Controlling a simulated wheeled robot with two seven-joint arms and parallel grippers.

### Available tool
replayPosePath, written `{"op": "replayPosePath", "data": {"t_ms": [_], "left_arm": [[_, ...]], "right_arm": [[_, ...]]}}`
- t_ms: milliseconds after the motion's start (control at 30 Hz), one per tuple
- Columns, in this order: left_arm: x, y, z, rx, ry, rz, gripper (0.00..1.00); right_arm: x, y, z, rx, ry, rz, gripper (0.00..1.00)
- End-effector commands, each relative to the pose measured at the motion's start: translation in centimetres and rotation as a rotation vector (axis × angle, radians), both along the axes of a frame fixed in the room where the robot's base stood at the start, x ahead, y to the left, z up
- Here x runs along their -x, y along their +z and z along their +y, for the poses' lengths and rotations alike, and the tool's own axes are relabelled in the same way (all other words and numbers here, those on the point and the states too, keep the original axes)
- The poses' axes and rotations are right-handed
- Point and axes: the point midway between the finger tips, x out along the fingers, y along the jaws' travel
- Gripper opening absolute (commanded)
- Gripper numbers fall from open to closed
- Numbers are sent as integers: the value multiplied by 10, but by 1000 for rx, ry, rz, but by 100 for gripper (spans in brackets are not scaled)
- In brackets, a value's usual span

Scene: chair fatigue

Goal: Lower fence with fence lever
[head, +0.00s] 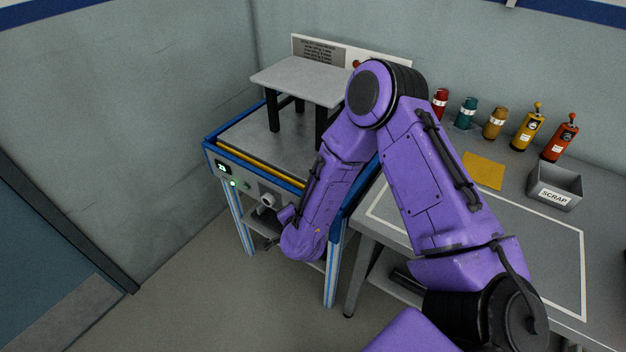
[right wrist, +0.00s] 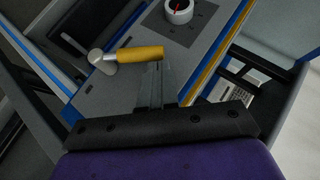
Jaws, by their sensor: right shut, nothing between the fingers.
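In the right wrist view, the fence lever (right wrist: 138,54) has a yellow grip and a rounded grey end on the machine's front panel. My right gripper (right wrist: 158,68) is shut and empty. Its fingertips are close to the yellow grip near its right end; I cannot tell whether they touch it. A yellow rail, which looks like the fence (head: 262,165), runs low along the front edge of the test machine (head: 213,146). It also shows in the right wrist view (right wrist: 203,75). In the head view my right arm hides the lever. My left gripper is out of view.
A small grey table or stool (head: 300,80) stands on the machine bed. A white dial (right wrist: 179,10) is close to the lever. The bench at right holds several bottles, a yellow sheet (head: 483,171) and a scrap bin (head: 556,188). The floor at front left is clear.

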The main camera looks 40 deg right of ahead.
Motion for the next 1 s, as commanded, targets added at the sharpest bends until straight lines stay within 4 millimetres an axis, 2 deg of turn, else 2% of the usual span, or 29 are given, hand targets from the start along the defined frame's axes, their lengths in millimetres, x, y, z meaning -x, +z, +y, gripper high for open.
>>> {"op": "replayPosePath", "data": {"t_ms": [567, 667, 833, 867, 900, 1000], "left_arm": [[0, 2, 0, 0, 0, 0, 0], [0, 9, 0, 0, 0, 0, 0], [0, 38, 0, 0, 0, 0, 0], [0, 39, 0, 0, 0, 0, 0], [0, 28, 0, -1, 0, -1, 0], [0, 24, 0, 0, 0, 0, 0]], "right_arm": [[-2, 1, 0, -1, -1, -4, 0], [0, 8, -1, -1, 2, -4, 0], [10, 37, -8, -2, 12, -3, 0], [13, 40, -7, -2, 15, -3, 0], [21, 38, -1, -4, 17, -5, 0], [39, 53, 9, -1, 21, -5, 0]]}}
